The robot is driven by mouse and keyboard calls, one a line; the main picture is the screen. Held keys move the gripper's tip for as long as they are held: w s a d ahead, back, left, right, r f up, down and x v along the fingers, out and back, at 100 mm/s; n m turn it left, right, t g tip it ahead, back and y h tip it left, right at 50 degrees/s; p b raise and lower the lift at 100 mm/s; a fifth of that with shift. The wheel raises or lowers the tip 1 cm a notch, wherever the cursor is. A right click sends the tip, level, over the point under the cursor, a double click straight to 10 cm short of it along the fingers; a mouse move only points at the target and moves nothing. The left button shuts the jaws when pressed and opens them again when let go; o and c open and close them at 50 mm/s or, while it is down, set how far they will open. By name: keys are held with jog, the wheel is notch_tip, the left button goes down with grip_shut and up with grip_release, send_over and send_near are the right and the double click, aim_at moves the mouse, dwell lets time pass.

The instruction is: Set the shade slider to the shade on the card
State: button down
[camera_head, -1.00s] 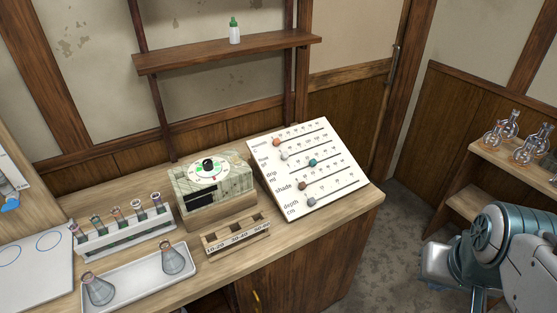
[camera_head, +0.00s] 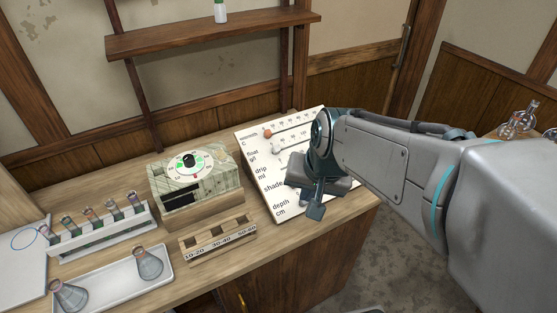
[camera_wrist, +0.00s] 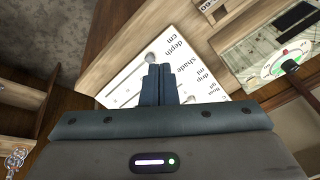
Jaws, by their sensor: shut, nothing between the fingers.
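The white slider board (camera_head: 256,150) stands tilted on the bench, with labelled rows including drip, shade and depth. My gripper (camera_head: 315,208) is shut and empty over its lower part and hides the shade knob and most of the shade and depth tracks. In the wrist view the shut fingers (camera_wrist: 157,70) point at the board (camera_wrist: 200,50) near the shade and depth rows. A grey knob (camera_wrist: 150,58) shows just beyond the fingertips, by the depth label. I cannot tell whether the fingers touch the board. I cannot make out a shade card.
A patterned box with a dial (camera_head: 193,180) and a wooden labelled rack (camera_head: 218,238) stand left of the board. Further left are a test-tube rack (camera_head: 105,238) and a white tray (camera_head: 110,277) with two flasks. A shelf (camera_head: 210,35) hangs above.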

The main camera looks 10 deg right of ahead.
aim_at(285, 189)
jog(key=w+f+m+b, duration=0.2)
jog(key=w+f+m, duration=0.1)
jog(key=w+f, duration=0.2)
jog(key=w+f+m+b, duration=0.3)
jog(key=w+f+m, duration=0.1)
jog(key=w+f, duration=0.1)
jog(key=w+f+m+t+b, duration=0.1)
jog(key=w+f+m+b, duration=0.1)
jog(key=w+f, duration=0.4)
jog(key=shift+w+a+m, duration=0.15)
jog(key=shift+a+m, duration=0.1)
jog(key=shift+m, duration=0.45)
jog(key=shift+w+d, duration=0.1)
jog(key=shift+w+d+b, duration=0.55)
jog(key=shift+d+b, duration=0.05)
jog(key=shift+d, duration=1.1)
jog(key=shift+w+d+b, duration=0.55)
jog(key=shift+d+b, duration=0.05)
jog(key=shift+d, duration=1.05)
jog(key=shift+w+d+b, duration=0.55)
jog(key=shift+d+b, duration=0.05)
jog(key=shift+d, duration=1.1)
jog(key=p+v, duration=0.4)
jog(key=v, duration=0.2)
jog(key=shift+s+a, duration=0.2)
jog(key=shift+a, duration=0.15)
